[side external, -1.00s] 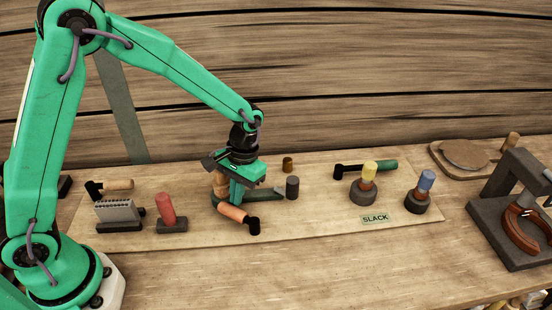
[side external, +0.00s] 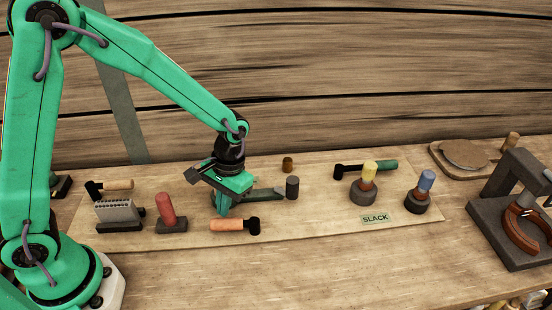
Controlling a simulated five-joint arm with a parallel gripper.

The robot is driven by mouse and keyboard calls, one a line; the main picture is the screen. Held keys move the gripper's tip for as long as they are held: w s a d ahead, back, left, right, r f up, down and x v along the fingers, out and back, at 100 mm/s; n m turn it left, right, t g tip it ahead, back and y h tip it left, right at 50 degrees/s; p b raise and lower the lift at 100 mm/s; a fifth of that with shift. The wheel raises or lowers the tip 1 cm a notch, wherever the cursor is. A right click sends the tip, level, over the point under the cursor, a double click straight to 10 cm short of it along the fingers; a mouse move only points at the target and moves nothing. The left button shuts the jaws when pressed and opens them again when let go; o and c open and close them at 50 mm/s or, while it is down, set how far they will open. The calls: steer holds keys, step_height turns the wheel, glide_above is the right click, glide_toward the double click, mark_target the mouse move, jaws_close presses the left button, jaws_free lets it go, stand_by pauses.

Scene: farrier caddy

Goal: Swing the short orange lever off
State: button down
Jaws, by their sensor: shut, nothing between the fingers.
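The short orange lever (side external: 228,225) lies near the front of the pale board, its orange bar pointing left from a black end piece (side external: 254,225). My gripper (side external: 221,212) is just behind the orange bar with its fingers pointing down. It is shut and holds nothing. Whether the fingertips touch the bar cannot be told from this angle.
A dark bar with a grey cylinder (side external: 292,188) lies right behind my gripper. A red upright handle (side external: 166,209) and a grey toothed block (side external: 117,211) stand left. Yellow-topped (side external: 369,168) and blue-topped (side external: 427,180) posts and a SLACK label (side external: 375,218) are right.

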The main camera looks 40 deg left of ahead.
steer(key=shift+s+d, duration=0.1)
steer(key=shift+s, duration=0.15)
stand_by(0.5)
steer(key=v, duration=0.8)
stand_by(0.8)
steer(key=s+a+r+m+t, duration=0.1)
steer(key=s+a+r+t, duration=0.7)
steer(key=s+r, duration=0.4)
steer(key=shift+a+r+h, duration=0.3)
steer(key=shift+a+r, duration=0.15)
steer(key=shift+a, duration=0.35)
